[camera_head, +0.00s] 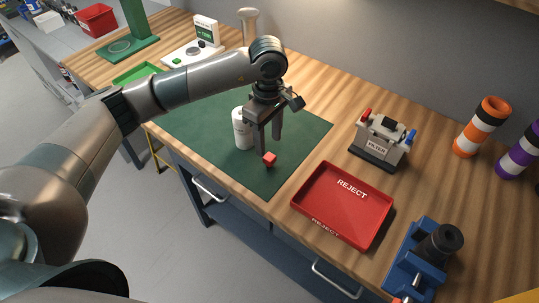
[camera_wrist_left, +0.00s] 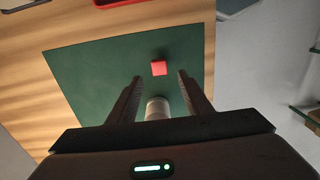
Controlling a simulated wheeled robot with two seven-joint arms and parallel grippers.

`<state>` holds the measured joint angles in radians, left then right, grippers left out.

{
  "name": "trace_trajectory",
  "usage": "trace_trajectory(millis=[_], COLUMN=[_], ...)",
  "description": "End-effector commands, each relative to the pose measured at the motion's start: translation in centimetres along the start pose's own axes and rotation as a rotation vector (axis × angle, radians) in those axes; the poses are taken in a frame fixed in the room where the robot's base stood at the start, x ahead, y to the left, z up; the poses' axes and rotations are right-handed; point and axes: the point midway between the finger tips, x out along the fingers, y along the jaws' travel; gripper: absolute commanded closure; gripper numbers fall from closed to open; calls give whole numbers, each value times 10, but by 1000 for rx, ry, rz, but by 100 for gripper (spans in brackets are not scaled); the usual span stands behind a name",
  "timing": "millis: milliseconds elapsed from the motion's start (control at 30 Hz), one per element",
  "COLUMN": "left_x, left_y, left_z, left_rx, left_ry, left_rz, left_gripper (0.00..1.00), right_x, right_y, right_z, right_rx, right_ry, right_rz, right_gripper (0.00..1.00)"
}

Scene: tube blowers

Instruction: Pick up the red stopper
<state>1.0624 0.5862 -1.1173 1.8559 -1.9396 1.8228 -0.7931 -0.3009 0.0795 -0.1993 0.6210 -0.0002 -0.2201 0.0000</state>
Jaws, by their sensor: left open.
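The red stopper (camera_head: 269,159) is a small red block lying on the dark green mat (camera_head: 305,128). It also shows in the left wrist view (camera_wrist_left: 158,68), beyond the fingertips and midway between them in the picture. My left gripper (camera_head: 265,143) points down above the mat, open and empty, close to the stopper. Its two fingers show apart in the left wrist view (camera_wrist_left: 158,78). A white bottle (camera_head: 243,128) stands on the mat just left of the gripper. My right gripper is not in view.
A red REJECT tray (camera_head: 342,205) lies right of the mat. A filter device (camera_head: 380,140) stands behind it, and a blue vise-like fixture (camera_head: 424,258) stands at the front right. Striped orange (camera_head: 481,127) and purple cylinders stand at the far right. The mat's right part is clear.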

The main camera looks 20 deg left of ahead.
Motion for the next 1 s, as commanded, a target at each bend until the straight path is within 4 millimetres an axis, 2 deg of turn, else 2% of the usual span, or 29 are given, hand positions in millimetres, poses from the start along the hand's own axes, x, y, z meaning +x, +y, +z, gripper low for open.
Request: trace_trajectory(millis=[133, 567, 767, 1000], left_x=[7, 10, 25, 52], left_y=[0, 0, 0, 0], left_z=[0, 1, 3, 4], left_rx=[0, 0, -1, -1], left_ry=[0, 0, -1, -1], left_rz=[0, -1, -3, -3], left_gripper=[55, 55, 55, 55], right_x=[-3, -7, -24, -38], right_y=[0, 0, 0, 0], right_z=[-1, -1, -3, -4], right_rx=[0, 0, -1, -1], right_ry=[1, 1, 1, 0], right_rz=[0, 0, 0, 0], right_gripper=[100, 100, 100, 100])
